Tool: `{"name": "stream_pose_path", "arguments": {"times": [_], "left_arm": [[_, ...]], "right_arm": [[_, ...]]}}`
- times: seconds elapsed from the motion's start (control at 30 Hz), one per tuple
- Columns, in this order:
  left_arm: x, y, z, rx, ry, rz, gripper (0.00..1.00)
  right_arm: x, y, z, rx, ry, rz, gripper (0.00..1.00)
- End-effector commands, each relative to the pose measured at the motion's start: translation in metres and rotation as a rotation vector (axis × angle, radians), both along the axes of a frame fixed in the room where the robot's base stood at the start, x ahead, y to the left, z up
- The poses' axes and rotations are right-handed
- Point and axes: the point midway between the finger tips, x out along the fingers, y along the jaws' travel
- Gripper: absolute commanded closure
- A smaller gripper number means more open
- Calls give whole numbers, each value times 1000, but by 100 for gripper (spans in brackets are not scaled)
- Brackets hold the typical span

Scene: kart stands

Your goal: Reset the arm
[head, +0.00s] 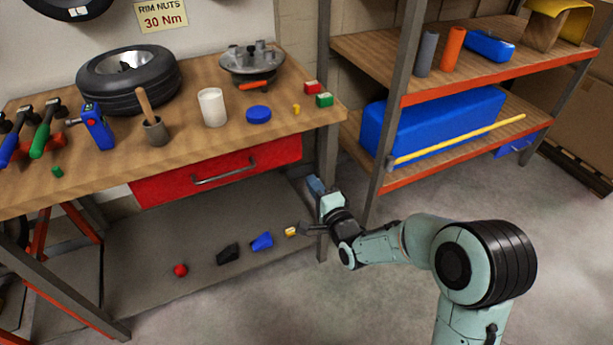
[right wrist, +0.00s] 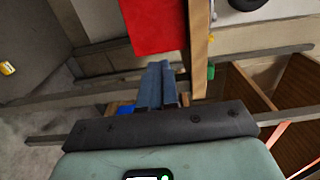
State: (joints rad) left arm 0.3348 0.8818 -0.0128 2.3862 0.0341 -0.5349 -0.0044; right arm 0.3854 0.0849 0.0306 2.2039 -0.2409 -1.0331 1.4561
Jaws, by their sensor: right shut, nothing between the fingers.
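My right arm reaches in from the lower right in the head view. Its gripper (head: 316,187) is beside the front right leg of the workbench, below the tabletop and to the right of the red drawer (head: 217,172). In the right wrist view my right gripper's fingers (right wrist: 155,85) are together with nothing between them. The red drawer front (right wrist: 152,25) shows just beyond the fingertips there. My left gripper is not in view.
The workbench (head: 185,155) holds a wheel (head: 128,80), hammers, a blue tool (head: 97,127), a white cup (head: 212,107) and small blocks. Several small items lie on its lower shelf (head: 215,275). A shelving rack (head: 440,75) stands right of it. The floor at front is clear.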

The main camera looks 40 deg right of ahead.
Motion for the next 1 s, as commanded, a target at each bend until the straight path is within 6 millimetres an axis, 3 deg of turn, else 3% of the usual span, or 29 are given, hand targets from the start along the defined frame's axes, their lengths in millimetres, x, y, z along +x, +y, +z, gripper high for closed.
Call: {"name": "stream_pose_path", "arguments": {"times": [0.33, 0.47, 0.53, 0.67, 0.8, 0.9, 1.0], "left_arm": [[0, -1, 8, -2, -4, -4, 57], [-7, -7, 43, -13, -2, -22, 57], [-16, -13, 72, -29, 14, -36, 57], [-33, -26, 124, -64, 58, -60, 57], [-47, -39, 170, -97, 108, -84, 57], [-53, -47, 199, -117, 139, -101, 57], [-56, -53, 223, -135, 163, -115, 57]], "right_arm": [[-3, 4, -4, -8, 24, 7, 100], [-8, 23, -26, -57, 163, 47, 100], [-20, 42, -57, -115, 327, 99, 100], [-70, 91, -123, -248, 682, 281, 100], [-146, 148, -174, -375, 994, 573, 100], [-206, 185, -190, -444, 1153, 813, 100], [-258, 215, -191, -488, 1250, 1039, 100]]}}
